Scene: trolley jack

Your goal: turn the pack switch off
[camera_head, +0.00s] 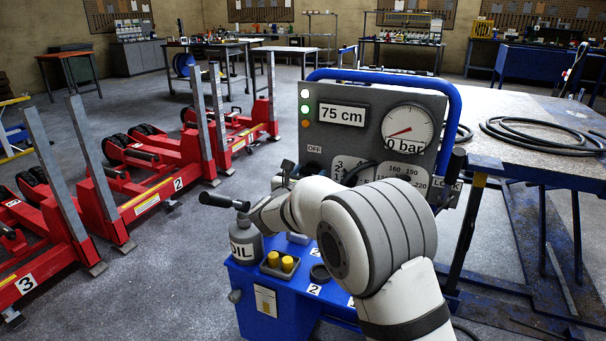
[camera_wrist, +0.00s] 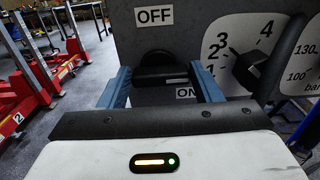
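The pack switch (camera_wrist: 160,68) is a black knob on the grey panel, below an OFF label (camera_wrist: 154,16) and above a partly covered ON label (camera_wrist: 185,93). In the wrist view my gripper (camera_wrist: 160,70) has its two blue fingers apart, one on each side of the knob. Narrow gaps seem to show beside the knob; contact is not clear. Which way the switch is set is hard to tell. In the head view my arm hides the switch, and the OFF label (camera_head: 314,149) shows beside it.
The panel (camera_head: 355,165) carries a 75 cm display (camera_head: 342,115), a 0 bar gauge (camera_head: 407,132), lamps and numbered dials. A dial pointer (camera_wrist: 246,66) stands right of my fingers. An oil can (camera_head: 244,240) and yellow caps (camera_head: 288,264) are below. Red jacks (camera_head: 150,190) stand left.

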